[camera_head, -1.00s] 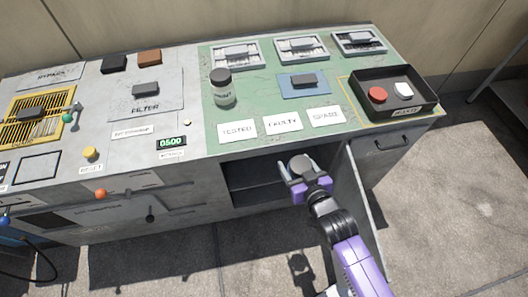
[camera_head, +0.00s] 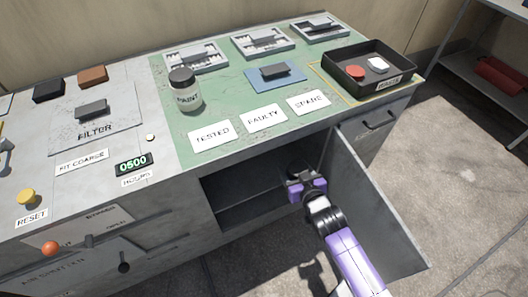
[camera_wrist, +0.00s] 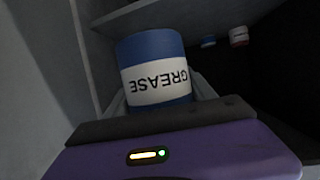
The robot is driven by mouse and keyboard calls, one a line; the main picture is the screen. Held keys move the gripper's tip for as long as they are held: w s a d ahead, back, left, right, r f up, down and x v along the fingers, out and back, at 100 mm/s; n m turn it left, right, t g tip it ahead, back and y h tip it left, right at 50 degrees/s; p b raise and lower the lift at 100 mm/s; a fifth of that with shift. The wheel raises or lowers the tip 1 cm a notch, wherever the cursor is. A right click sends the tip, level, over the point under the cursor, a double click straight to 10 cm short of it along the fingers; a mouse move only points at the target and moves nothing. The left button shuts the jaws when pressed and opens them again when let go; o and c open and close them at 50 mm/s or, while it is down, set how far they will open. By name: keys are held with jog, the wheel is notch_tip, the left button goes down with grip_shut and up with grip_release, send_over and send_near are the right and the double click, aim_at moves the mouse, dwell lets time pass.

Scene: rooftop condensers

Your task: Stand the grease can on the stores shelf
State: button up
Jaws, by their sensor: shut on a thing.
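The grease can (camera_wrist: 152,62), blue with a white GREASE label, is between my gripper's fingers in the wrist view. Its label reads upside down there. My gripper (camera_head: 301,174) is shut on the can and reaches into the open cupboard of the bench. In the head view I cannot make out the can inside the dark opening. The stores shelf (camera_head: 240,192) shows as a dark board inside the cupboard. I cannot tell whether the can touches it.
The cupboard door (camera_head: 375,205) stands open to the right of my arm. Two small containers (camera_wrist: 238,36) sit deeper in the cupboard. On the bench top are a paint jar (camera_head: 186,92), a black tray (camera_head: 345,87) and label cards.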

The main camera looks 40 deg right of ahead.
jog(key=w+d+b, duration=0.2)
jog(key=w+d, duration=0.2)
jog(key=w, duration=1)
jog(key=shift+w+d+f+b, duration=0.15)
jog(key=shift+f+b, duration=0.7)
jog(key=shift+f, duration=0.9)
jog(key=shift+w+a+f+b, duration=0.1)
jog(key=shift+w+f+b, duration=0.15)
jog(key=shift+f+b, duration=1.05)
jog(key=shift+f+p, duration=0.35)
jog(key=shift+f, duration=0.15)
jog(key=shift+f, duration=0.15)
jog(key=o, duration=1.8)
jog(key=shift+c, duration=0.2)
